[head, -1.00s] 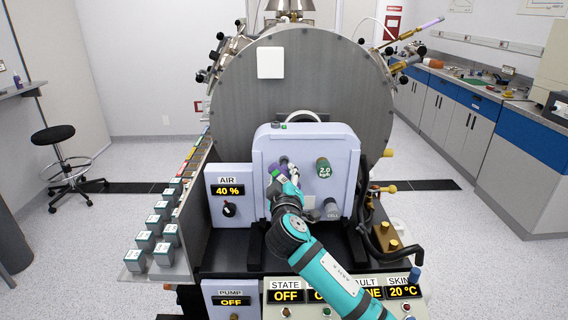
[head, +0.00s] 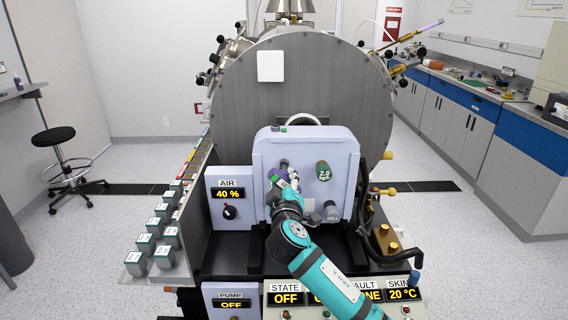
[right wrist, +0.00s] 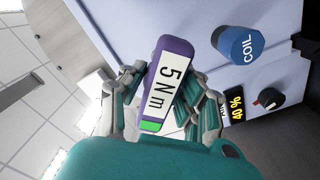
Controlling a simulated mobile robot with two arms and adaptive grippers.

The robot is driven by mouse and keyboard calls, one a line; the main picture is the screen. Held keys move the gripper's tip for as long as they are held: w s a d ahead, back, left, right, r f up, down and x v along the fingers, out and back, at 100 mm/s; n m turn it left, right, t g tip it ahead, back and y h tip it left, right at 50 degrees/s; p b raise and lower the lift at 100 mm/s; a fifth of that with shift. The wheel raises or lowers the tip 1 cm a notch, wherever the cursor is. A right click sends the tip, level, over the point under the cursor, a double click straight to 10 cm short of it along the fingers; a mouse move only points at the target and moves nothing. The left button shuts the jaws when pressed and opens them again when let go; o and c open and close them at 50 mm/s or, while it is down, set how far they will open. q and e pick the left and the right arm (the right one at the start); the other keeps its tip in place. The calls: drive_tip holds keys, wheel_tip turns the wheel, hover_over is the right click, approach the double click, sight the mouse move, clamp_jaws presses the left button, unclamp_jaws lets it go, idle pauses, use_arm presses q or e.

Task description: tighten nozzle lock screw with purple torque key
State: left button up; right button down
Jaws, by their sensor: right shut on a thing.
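The purple torque key (right wrist: 168,85) has a white "5 N m" label and a green end. It is clamped in my right gripper (right wrist: 165,100), with fingers on both sides of it. In the head view, my right gripper (head: 290,184) is in front of the pale blue front panel (head: 345,150), and the purple of the key (head: 277,181) shows at its left. I cannot tell whether the key touches anything on the panel. I cannot make out the nozzle lock screw; it may be hidden behind the gripper. My left gripper is not in view.
A green "2.0 kg/h" knob (head: 324,171) and a grey "CELL" knob (head: 331,210) are right of the gripper. A blue "COIL" knob (right wrist: 238,46) protrudes close to the key. The AIR box (head: 230,197) is on the left, reading 40 %.

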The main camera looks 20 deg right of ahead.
drive_tip(key=shift+v, duration=1.2)
drive_tip(key=shift+r, duration=0.1)
drive_tip(key=p+v, duration=0.1)
drive_tip(key=v, duration=0.3)
drive_tip(key=shift+p, duration=0.3)
drive_tip(key=n+p, duration=0.2)
drive_tip(key=p, duration=0.1)
drive_tip(key=shift+r+n, duration=0.3)
drive_tip(key=shift+r, duration=0.05)
drive_tip(key=shift+f+n+p, duration=0.15)
drive_tip(key=shift+n+p, duration=0.3)
drive_tip(key=shift+n, duration=0.25)
drive_tip(key=shift+f, duration=0.15)
